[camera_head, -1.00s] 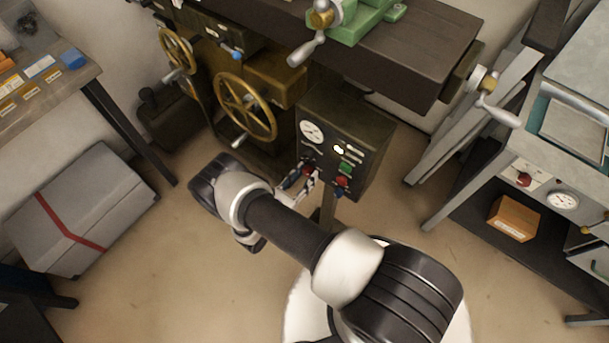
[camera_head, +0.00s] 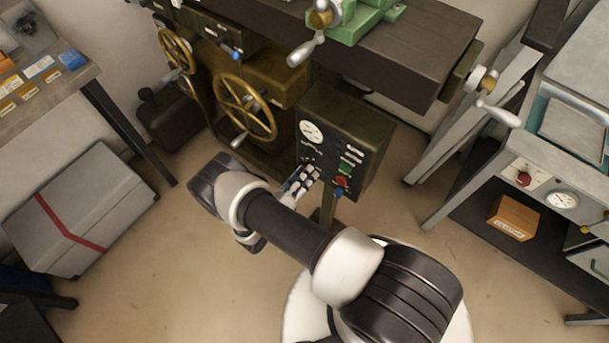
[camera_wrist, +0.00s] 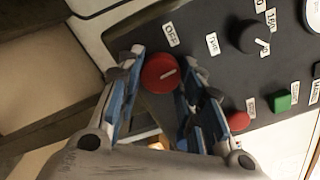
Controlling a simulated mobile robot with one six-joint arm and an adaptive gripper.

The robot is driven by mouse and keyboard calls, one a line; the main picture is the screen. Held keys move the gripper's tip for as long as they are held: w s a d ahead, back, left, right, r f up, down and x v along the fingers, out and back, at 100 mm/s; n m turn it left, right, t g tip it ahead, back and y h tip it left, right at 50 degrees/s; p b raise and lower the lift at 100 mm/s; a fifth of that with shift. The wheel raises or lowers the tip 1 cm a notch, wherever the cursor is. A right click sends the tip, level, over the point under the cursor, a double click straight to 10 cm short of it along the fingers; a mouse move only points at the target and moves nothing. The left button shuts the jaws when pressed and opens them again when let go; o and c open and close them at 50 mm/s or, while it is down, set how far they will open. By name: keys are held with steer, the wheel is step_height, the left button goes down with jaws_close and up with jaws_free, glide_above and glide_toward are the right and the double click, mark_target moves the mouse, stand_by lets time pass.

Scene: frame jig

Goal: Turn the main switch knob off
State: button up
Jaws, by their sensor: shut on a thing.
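The red main switch knob (camera_wrist: 157,77), with a white pointer line, sits on the dark control panel (camera_wrist: 285,62). My gripper (camera_wrist: 163,68) is shut on this knob, one finger on each side, in the wrist view. The white OFF label (camera_wrist: 170,35) lies just beyond the knob. The pointer line slants toward the upper right in that view, not squarely at the OFF label. In the head view my gripper (camera_head: 303,179) is at the lower left of the panel front, and its fingers hide the knob.
A black knob (camera_wrist: 252,37), a green button (camera_wrist: 282,102) and another red control (camera_wrist: 238,120) sit beside the held knob. A gauge (camera_head: 311,131) is above on the panel. A brass handwheel (camera_head: 245,107) stands left of the panel. The floor in front is open.

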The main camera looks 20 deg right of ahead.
steer(key=shift+n, duration=3.7)
steer(key=o, duration=1.1)
steer(key=shift+c, duration=0.2)
steer(key=shift+a, duration=0.1)
steer(key=v, duration=1.2)
